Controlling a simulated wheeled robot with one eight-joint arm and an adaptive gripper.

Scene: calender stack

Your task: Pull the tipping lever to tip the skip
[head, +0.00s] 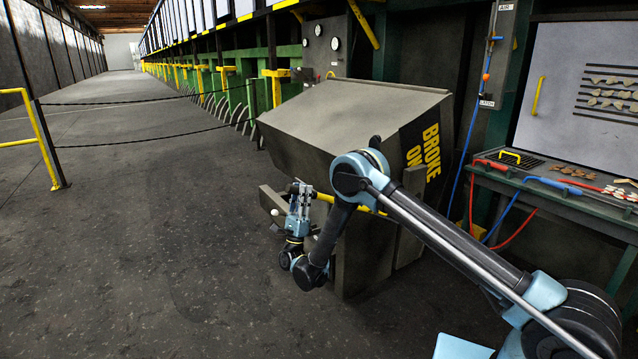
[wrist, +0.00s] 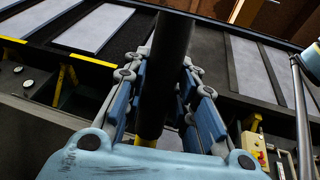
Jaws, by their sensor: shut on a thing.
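The grey skip (head: 330,120), with yellow lettering on a dark panel on its right side, stands on a boxy base left of the green workbench. A yellow bar (head: 325,198) runs along the front of the skip, partly hidden by my arm; it seems to be the tipping lever. My gripper (head: 299,192) is at the left end of this bar. In the wrist view, a thick dark round lever grip (wrist: 168,75) passes between the blue finger pads, with some yellow below it. My gripper is shut on this grip. The fingers hide part of it.
The workbench (head: 560,195) with blue and red air tools stands at the right. A yellow rail (head: 42,140) and black ropes (head: 150,135) cross the aisle at the left. Open dark floor (head: 140,240) lies left of the skip.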

